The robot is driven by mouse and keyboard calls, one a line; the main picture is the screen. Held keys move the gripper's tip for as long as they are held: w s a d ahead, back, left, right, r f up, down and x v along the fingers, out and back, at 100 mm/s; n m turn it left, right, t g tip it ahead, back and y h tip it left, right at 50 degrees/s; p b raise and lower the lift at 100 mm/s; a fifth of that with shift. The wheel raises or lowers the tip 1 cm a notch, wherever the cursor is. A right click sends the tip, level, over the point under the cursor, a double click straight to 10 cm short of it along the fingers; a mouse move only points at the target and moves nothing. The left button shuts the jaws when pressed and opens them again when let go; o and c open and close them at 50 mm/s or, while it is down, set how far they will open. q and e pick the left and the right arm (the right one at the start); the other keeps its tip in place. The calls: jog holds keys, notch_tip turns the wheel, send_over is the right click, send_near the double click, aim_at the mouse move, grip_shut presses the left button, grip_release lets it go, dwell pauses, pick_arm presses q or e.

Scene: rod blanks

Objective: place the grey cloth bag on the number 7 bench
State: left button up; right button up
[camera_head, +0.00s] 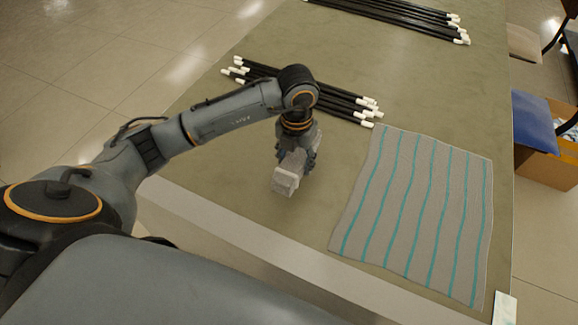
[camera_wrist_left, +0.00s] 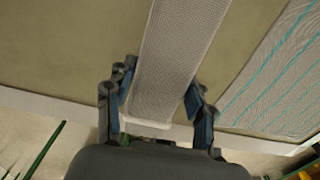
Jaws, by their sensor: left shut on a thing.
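My left gripper (camera_head: 296,162) is shut on the grey cloth bag (camera_head: 285,181), over the bench (camera_head: 225,150) near its front edge. The bag is pale grey and box-like, partly hidden by the fingers in the head view. In the left wrist view the bag (camera_wrist_left: 178,50) is a long woven strip running between the blue-padded fingers (camera_wrist_left: 160,88). I cannot tell whether it touches the bench top. No number is readable on the bench. My right gripper is in neither view.
A grey cloth with teal stripes (camera_head: 418,210) lies flat right of the gripper. Black rods with white ends (camera_head: 345,108) lie just behind it, and more rods (camera_head: 405,15) at the far end. A blue chair (camera_head: 535,125) and cardboard box (camera_head: 550,165) stand beyond the right edge.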

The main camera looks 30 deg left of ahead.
pick_arm(q)
jog(key=shift+s+a+f, duration=0.2)
jog(key=shift+a+f, duration=0.3)
jog(key=shift+f, duration=0.1)
jog(key=f, duration=0.1)
jog(key=f+p, duration=0.1)
jog(key=f, duration=0.1)
jog(key=shift+s+a, duration=0.2)
jog(key=shift+a, duration=0.1)
jog(key=shift+f, duration=0.5)
jog(key=shift+f, duration=0.1)
jog(key=o, duration=1.2)
